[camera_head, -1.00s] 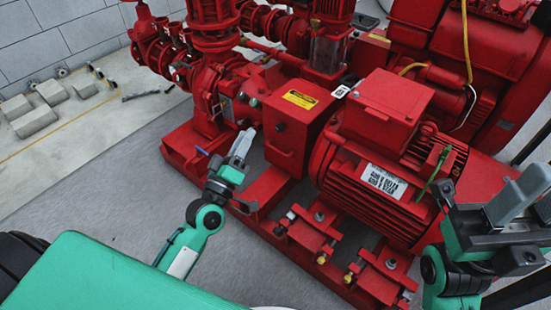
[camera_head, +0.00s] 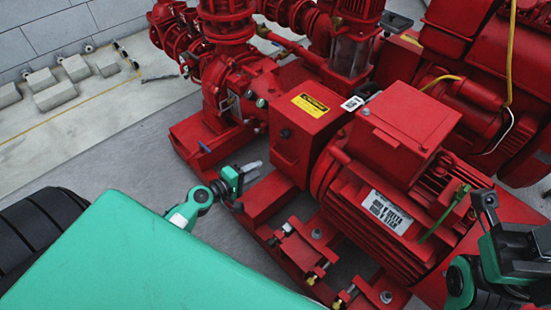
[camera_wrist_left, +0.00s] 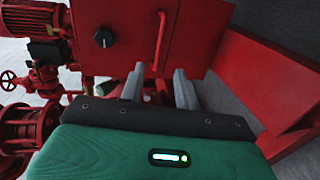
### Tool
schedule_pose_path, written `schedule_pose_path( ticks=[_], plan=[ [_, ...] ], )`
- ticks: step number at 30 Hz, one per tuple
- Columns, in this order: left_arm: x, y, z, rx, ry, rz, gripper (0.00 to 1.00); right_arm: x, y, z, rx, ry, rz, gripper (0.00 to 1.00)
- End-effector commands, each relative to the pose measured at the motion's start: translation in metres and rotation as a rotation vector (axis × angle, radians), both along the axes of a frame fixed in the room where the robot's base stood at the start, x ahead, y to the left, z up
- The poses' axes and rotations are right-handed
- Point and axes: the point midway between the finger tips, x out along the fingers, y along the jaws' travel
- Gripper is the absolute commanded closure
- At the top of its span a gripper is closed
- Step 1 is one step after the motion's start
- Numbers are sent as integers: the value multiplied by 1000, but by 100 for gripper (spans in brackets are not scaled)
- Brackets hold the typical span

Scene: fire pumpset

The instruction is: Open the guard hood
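The guard hood (camera_head: 305,112) is a red box with a yellow warning label, between the pump and the ribbed motor. Its lid looks closed. In the left wrist view, the hood (camera_wrist_left: 125,25) fills the upper middle, with a black knob (camera_wrist_left: 103,38) and a red bar handle (camera_wrist_left: 160,40). My left gripper (camera_head: 252,167) is in front of the hood's near face. Its two grey fingers (camera_wrist_left: 160,85) are apart, below the handle in the wrist view, with nothing held between them. My right gripper (camera_head: 485,200) is at the right edge, partly cut off, near the motor.
The red motor (camera_head: 385,195) with a white label stands right of the hood. Red pump piping (camera_head: 230,85) rises to the left. Base rails and bolted feet (camera_head: 310,245) lie below. Grey floor (camera_head: 100,150) is clear at left.

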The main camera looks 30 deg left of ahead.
Motion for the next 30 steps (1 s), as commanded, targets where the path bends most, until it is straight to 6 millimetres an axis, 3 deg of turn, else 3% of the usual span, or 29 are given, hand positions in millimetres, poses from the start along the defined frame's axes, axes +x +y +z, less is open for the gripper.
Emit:
schedule_pose_path(
  ticks=[9, 15, 29, 30],
  plan=[
    [51, -18, -12, -1, -2, 0, 67, 0, 1, -1, -1, -3, 2, 64],
    [74, -26, -17, 1, 0, 0, 67, 1, 2, -1, -4, -4, 5, 64],
    [84, -30, -19, 1, 1, 0, 67, 0, 3, 3, 4, -14, 10, 64],
    [84, -30, -19, 1, 1, 0, 73, 0, 3, 3, 6, -14, 10, 64]
  ],
)
